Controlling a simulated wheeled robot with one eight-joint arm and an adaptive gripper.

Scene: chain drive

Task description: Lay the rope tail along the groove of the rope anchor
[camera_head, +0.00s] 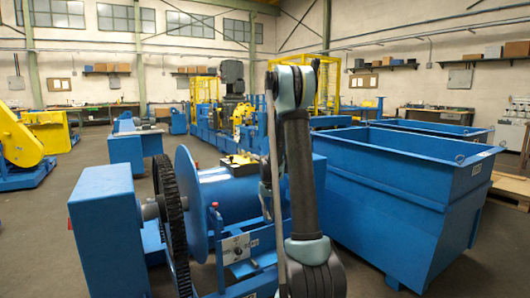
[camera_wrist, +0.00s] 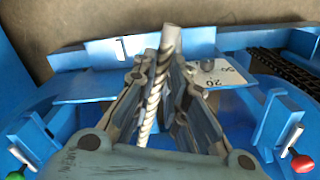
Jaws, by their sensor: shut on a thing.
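In the wrist view my gripper (camera_wrist: 162,62) is shut on the rope tail (camera_wrist: 151,108), a pale twisted rope. The rope runs up between the fingers, and its plain grey end (camera_wrist: 172,38) sticks out beyond the fingertips. Behind the fingertips is a blue frame with a raised plate (camera_wrist: 95,60) to the left and a pale plate marked "20" (camera_wrist: 228,74) to the right. I cannot tell which part is the rope anchor, and no groove shows clearly.
In the wrist view a red knob (camera_wrist: 302,163) and a green knob (camera_wrist: 14,142) flank the frame; a dark chain (camera_wrist: 285,68) lies at right. In the head view a blue drum (camera_head: 235,190) and toothed wheel (camera_head: 172,225) stand left of my arm, a blue bin (camera_head: 400,190) right.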

